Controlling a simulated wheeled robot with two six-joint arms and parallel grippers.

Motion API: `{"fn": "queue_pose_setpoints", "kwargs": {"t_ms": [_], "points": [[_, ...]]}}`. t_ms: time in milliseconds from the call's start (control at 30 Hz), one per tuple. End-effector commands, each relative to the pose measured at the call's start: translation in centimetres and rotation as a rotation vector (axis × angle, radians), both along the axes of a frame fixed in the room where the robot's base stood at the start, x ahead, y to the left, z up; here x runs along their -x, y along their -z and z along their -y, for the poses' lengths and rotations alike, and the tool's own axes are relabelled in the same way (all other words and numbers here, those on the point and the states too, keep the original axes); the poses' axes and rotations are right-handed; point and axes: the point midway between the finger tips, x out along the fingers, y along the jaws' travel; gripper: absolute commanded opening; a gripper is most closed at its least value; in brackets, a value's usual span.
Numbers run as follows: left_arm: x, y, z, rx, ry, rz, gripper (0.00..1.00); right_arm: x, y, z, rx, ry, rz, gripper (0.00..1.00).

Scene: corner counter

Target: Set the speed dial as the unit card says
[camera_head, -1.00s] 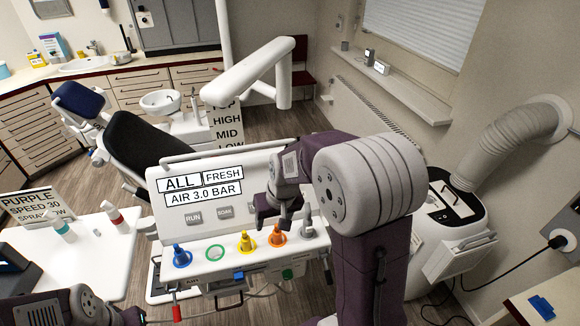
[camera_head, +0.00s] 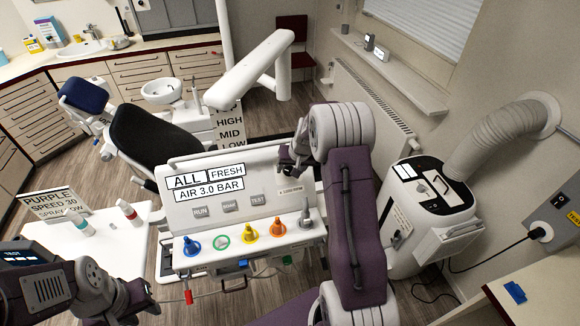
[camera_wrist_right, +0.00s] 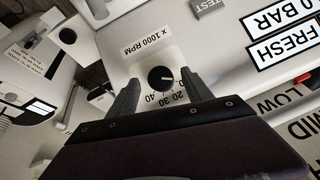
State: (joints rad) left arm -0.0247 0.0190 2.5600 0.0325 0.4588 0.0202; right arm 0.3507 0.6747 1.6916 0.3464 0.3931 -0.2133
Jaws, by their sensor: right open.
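The unit card (camera_head: 57,204) stands at the left in the head view and reads PURPLE, SPEED 30, SPRAY LOW. The black round speed dial (camera_wrist_right: 160,79) is in the middle of the right wrist view, on a white plate marked x 1000 RPM, with 20, 30 and 40 legible. Its white mark seems to face right, towards the low end. My right gripper (camera_wrist_right: 162,88) is open, one finger on each side of the dial; contact cannot be told. In the head view my right gripper (camera_head: 292,162) hides the dial. My left gripper (camera_head: 142,298) is at the lower left, its opening unclear.
The panel (camera_head: 215,180) also bears RUN, SOAK and TEST buttons. Below it stand blue (camera_head: 192,245), green, yellow and orange (camera_head: 278,228) holders and a grey-tipped instrument (camera_head: 305,215). A white table (camera_head: 105,240) is at the left.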

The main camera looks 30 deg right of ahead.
Motion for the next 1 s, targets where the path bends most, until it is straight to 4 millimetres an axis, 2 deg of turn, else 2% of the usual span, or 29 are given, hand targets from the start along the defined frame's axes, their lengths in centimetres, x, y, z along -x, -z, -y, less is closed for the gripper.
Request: {"fn": "queue_pose_setpoints", "kwargs": {"t_ms": [133,367,467,500,600,833,1000], "points": [[0.0,-0.5,0.0,0.000,0.000,0.000,0.36,-0.5,1.1,0.0,0.000,-0.001,0.000,0.59],[0.0,-0.4,0.0,0.000,0.000,0.000,0.36,-0.6,1.3,0.0,0.001,-0.001,0.001,0.59],[0.0,-0.4,0.0,0.000,0.000,0.000,0.36,-0.6,1.3,0.0,0.000,-0.001,0.000,0.36],[0.0,-0.4,0.0,0.000,0.000,0.000,0.36,-0.6,1.3,0.0,0.000,-0.001,0.000,0.25],[0.0,-0.4,0.0,0.000,0.000,0.000,0.36,-0.6,1.3,0.0,0.001,-0.001,0.001,0.00],[0.0,0.3,0.0,0.000,0.000,0.000,0.36,-0.6,1.5,0.0,-0.014,0.011,0.006,0.00],[0.0,2.3,0.0,0.000,0.000,0.000,0.36,-0.6,1.9,0.1,-0.069,0.049,0.020,0.00]]}}
